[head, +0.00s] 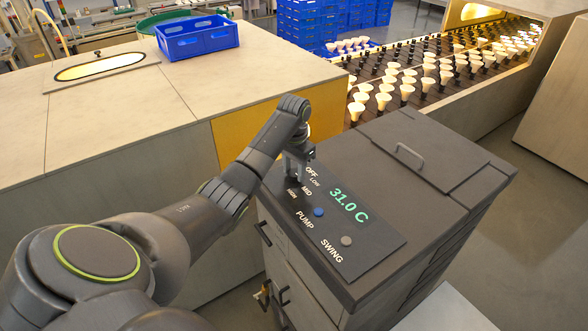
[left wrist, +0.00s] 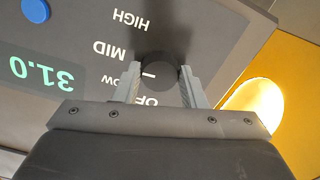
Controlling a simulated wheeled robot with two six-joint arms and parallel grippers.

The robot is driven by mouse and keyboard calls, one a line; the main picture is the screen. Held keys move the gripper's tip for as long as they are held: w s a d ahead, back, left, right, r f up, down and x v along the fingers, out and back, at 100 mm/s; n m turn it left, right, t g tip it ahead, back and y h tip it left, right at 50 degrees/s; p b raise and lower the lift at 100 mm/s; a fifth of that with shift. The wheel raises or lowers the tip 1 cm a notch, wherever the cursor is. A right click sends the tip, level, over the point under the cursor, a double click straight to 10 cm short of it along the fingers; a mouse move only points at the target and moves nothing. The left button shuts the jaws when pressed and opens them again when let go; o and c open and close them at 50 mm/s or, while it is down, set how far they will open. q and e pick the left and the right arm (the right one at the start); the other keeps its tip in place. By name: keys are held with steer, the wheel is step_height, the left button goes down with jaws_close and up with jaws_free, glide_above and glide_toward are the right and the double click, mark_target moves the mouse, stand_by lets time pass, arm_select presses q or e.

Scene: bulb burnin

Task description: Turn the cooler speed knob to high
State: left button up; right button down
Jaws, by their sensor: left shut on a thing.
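The dark grey cooler (head: 365,155) stands at the right of the head view. Its sloped panel carries a green 31.0 C readout (head: 349,204) and the labels OFF, LOW, MID and HIGH. The round dark speed knob (left wrist: 160,72) shows in the left wrist view, with its white mark pointing about at LOW. My left gripper (head: 297,172) reaches down to the panel and is shut on the knob, one finger on each side. In the head view the gripper hides most of the knob.
A blue pump button (head: 319,212) and a grey swing button (head: 346,241) sit on the panel near the knob. A handle (head: 409,155) stands up from the cooler's top. A wooden bench (head: 120,105) with a blue crate (head: 197,38) lies left; bulbs (head: 384,98) fill the rack behind.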

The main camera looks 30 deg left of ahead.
arm_select(q)
steer(key=m, duration=0.5)
steer(key=shift+w+m, duration=0.1)
steer(key=shift+m, duration=2.3)
steer(key=o, duration=1)
steer(key=shift+d, duration=0.1)
